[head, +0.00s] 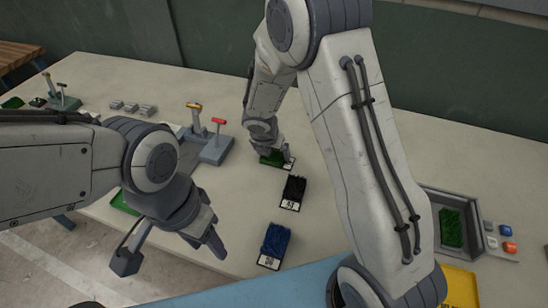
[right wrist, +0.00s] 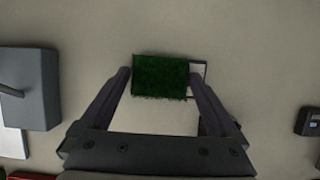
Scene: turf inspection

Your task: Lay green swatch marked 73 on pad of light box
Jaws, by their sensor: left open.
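A green swatch (head: 272,158) with a white label lies on the table under my right gripper (head: 268,140). In the right wrist view the green swatch (right wrist: 162,76) lies between the spread fingers of my right gripper (right wrist: 160,78); one finger overlaps it near the label, and its number is not legible. My left gripper (head: 170,247) is open and empty over the table's front edge. A grey tray (head: 425,250) at the right holds another green piece (head: 451,228). A panel with coloured buttons (head: 509,247) adjoins it; I cannot tell whether this is the light box.
A black swatch (head: 293,188) and a blue swatch (head: 276,240) lie in front of the green one. A grey device with red and yellow levers (head: 213,150) stands to its left. A yellow tray (head: 460,287) is at the lower right.

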